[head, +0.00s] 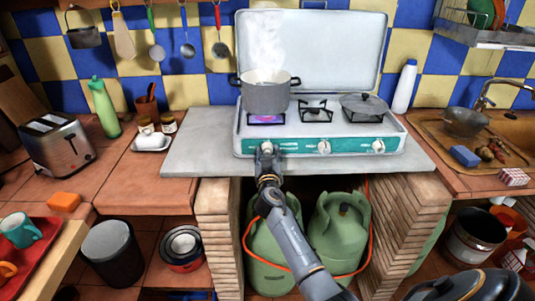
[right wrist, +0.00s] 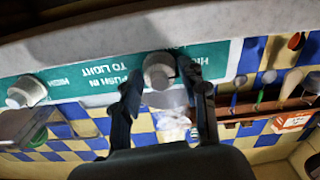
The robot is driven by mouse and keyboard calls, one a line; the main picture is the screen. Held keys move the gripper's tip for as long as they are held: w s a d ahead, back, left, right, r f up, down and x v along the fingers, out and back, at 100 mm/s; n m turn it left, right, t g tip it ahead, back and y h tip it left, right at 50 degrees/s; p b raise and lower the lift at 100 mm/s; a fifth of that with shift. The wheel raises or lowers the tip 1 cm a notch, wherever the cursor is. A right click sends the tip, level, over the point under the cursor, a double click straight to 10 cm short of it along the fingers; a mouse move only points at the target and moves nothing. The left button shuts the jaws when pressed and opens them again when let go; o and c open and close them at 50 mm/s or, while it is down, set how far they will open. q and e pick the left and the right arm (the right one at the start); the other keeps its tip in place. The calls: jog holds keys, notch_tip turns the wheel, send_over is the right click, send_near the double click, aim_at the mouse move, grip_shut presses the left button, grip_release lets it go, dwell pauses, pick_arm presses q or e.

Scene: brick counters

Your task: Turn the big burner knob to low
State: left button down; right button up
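A white camping stove (head: 240,127) with a raised lid has a green front panel and three pale knobs. The left knob (head: 267,147) is below the lit left burner (head: 266,119), where a grey pot (head: 266,98) steams. My right gripper (head: 266,156) is at this left knob. In the right wrist view, which is upside down, the fingers of my right gripper (right wrist: 165,95) are apart, with the knob (right wrist: 158,70) between their tips. I see gaps beside the knob; contact is unclear. Another knob (right wrist: 27,91) shows farther left. My left gripper is not in view.
The middle knob (head: 323,146) and right knob (head: 378,146) are along the same panel. Green gas bottles (head: 340,232) with an orange hose stand below, between brick pillars (head: 218,240).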

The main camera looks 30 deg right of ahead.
jog(key=c, duration=0.6)
jog(key=shift+c, duration=0.2)
jog(key=n+b, duration=0.1)
jog(key=n, duration=0.4)
jog(key=shift+n, duration=0.4)
jog(key=n, duration=0.4)
jog(key=shift+n, duration=0.3)
jog(key=shift+f+n, duration=0.1)
jog(key=shift+n, duration=2)
jog(key=shift+a, duration=0.1)
